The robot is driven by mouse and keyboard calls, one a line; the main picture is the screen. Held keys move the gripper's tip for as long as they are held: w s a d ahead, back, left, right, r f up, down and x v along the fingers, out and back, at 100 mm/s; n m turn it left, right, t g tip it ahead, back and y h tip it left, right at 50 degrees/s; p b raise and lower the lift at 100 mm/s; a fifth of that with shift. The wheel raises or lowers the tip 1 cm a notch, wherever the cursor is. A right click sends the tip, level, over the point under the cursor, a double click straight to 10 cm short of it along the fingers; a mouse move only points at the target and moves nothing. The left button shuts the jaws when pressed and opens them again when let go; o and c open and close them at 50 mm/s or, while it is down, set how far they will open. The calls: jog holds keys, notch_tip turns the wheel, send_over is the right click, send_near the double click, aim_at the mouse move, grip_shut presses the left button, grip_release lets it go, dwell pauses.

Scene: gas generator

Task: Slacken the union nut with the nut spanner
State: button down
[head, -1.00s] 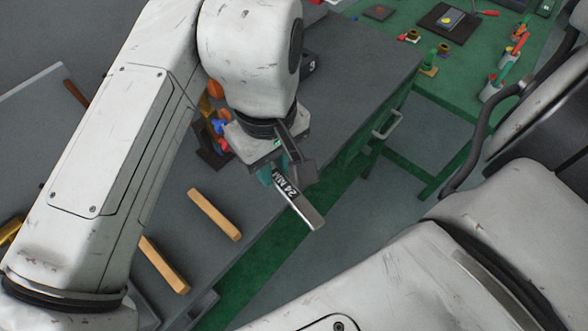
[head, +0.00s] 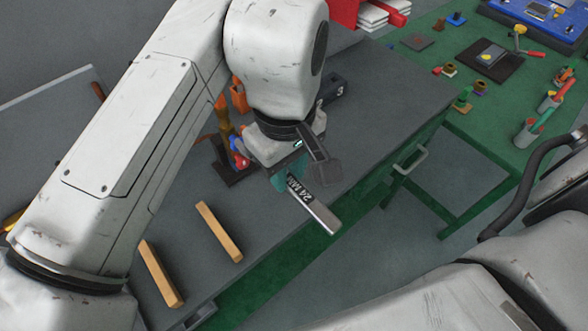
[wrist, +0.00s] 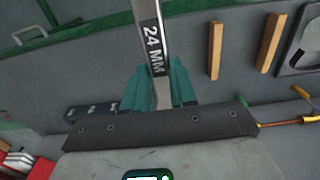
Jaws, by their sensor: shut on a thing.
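The nut spanner, a flat metal bar marked "24 MM" (head: 319,209), is in my gripper (head: 288,180). In the head view it points down and to the right, over the front edge of the grey bench. In the wrist view the spanner (wrist: 151,45) runs up from between the teal fingers of my gripper (wrist: 162,88), which are shut on it. Its far end leaves the top of that view. I cannot make out the union nut. My arm hides part of the bench, where some orange, blue and red fittings (head: 236,150) show beside my wrist.
Two wooden bars (head: 219,231) lie on the grey bench (head: 385,100). A green bench (head: 470,95) at the right holds tools, small fittings and cups (head: 528,131). A dark block (head: 333,87) stands behind my wrist. Floor shows between the benches.

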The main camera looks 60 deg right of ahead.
jog(key=shift+w+d+p, duration=0.15)
jog(key=shift+w+d, duration=0.15)
jog(key=shift+w, duration=0.65)
jog(key=shift+w+d+p, duration=0.15)
jog(key=shift+w+d, duration=0.15)
jog(key=shift+w, duration=0.6)
jog(key=shift+w+d+p, duration=0.15)
jog(key=shift+w+d, duration=0.15)
jog(key=shift+w, duration=0.65)
jog(key=shift+w, duration=0.15)
jog(key=shift+w+d+p, duration=0.25)
jog(key=shift+w, duration=0.35)
jog(key=shift+w+d+p, duration=0.2)
jog(key=shift+w+p, duration=0.05)
jog(key=shift+w, duration=0.35)
jog(key=shift+w, duration=0.2)
jog(key=shift+d, duration=0.15)
jog(key=shift+s+d+n+p, duration=0.15)
jog(key=shift+d+n+p, duration=0.2)
jog(key=shift+n+p, duration=0.25)
jog(key=shift+d, duration=0.1)
jog(key=shift+s+d+n+p, duration=0.1)
jog(key=shift+d+n+p, duration=0.3)
jog(key=shift+p, duration=0.2)
